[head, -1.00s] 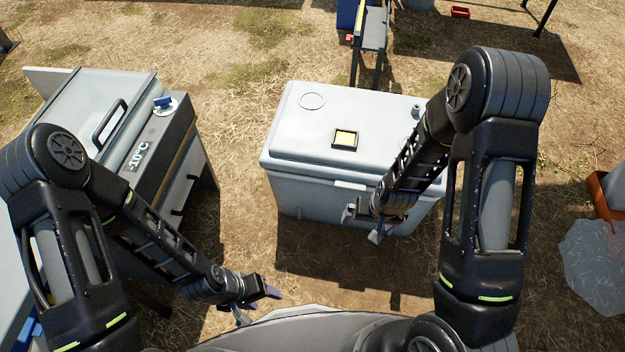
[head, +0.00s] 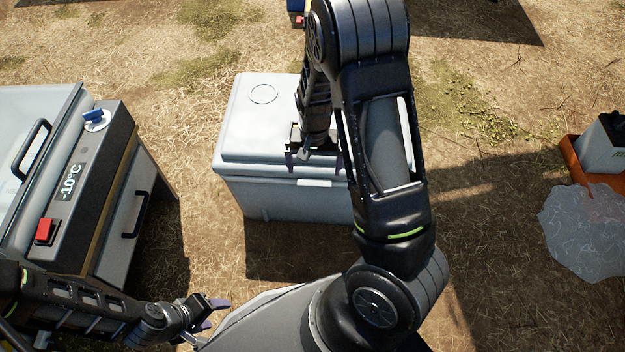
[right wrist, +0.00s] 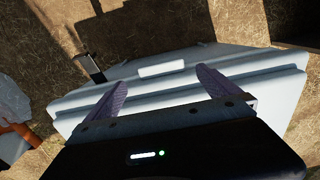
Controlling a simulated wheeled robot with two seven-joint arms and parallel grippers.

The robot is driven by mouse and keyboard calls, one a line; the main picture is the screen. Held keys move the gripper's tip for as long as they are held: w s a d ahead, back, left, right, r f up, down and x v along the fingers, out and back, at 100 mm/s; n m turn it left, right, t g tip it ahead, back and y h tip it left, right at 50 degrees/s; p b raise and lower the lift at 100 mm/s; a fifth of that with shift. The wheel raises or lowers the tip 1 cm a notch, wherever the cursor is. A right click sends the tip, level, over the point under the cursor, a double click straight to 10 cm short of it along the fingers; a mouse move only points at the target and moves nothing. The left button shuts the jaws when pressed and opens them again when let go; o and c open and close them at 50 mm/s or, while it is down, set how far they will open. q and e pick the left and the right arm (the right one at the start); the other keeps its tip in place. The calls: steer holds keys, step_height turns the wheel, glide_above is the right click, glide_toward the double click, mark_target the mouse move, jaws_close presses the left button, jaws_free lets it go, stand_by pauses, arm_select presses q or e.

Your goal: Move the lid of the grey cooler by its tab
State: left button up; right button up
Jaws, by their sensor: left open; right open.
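The grey cooler (head: 285,203) stands on the ground in the middle of the head view, its lid (head: 245,125) down. The lid's tab (head: 315,182) is a pale strip at the front edge; it also shows in the right wrist view (right wrist: 160,69). My right gripper (head: 314,166) is open just above the lid's front edge. In the right wrist view its two purple fingers (right wrist: 162,79) point towards the tab, one on each side; I cannot tell whether they touch anything. My right arm hides the lid's right part. My left gripper (head: 213,314) is open and empty, low in front of the cooler.
A freezer box (head: 110,165) with a -10°C display, a red button (head: 46,231) and a blue knob (head: 93,116) stands at the left. At the right are an orange tray (head: 577,163) and a clear sheet or puddle (head: 590,230). Bare ground lies between the cooler and these.

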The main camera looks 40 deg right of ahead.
mark_target(314, 185)
step_height(314, 185, down, 8)
steer(key=b, duration=0.3)
steer(key=shift+r, duration=0.1)
steer(key=shift+c, duration=0.2)
